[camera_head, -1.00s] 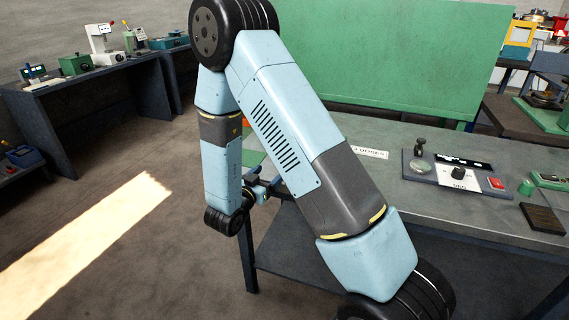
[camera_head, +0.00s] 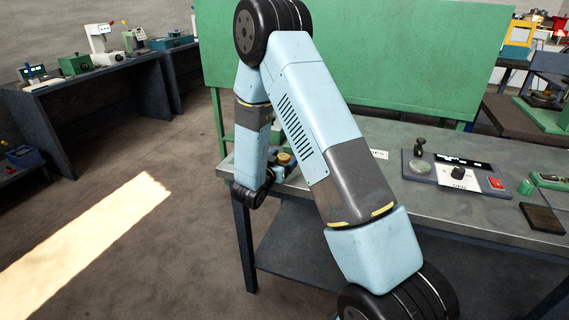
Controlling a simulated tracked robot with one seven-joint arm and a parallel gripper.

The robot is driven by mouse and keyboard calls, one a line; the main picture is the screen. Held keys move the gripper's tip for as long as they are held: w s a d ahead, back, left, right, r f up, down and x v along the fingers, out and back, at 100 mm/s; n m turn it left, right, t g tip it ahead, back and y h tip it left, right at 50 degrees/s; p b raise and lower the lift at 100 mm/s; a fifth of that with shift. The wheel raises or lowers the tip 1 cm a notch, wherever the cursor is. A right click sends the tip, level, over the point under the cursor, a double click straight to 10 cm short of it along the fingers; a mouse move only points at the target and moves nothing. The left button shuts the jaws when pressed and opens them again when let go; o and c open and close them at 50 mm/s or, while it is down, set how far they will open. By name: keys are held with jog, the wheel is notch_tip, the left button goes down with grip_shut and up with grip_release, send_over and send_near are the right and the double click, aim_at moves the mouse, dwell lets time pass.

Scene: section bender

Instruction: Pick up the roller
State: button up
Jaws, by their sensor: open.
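My gripper (camera_head: 284,171) is at the left end of the grey workbench, small and partly hidden by my own arm. It is open. A small round brass-coloured piece (camera_head: 284,157) shows right by the gripper, at its upper side. It may be the roller, but it is too small to be sure. I cannot tell whether the gripper touches it or whether it lies between the fingers.
The workbench (camera_head: 408,202) carries a panel with a knob and red button (camera_head: 494,183), a dark block (camera_head: 541,218) and a white label (camera_head: 379,154). A green screen (camera_head: 400,60) stands behind. Open floor (camera_head: 150,240) lies left.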

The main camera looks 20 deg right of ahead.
jog(key=shift+w+d, duration=0.1)
jog(key=c, duration=1.3)
jog(key=shift+r, duration=0.1)
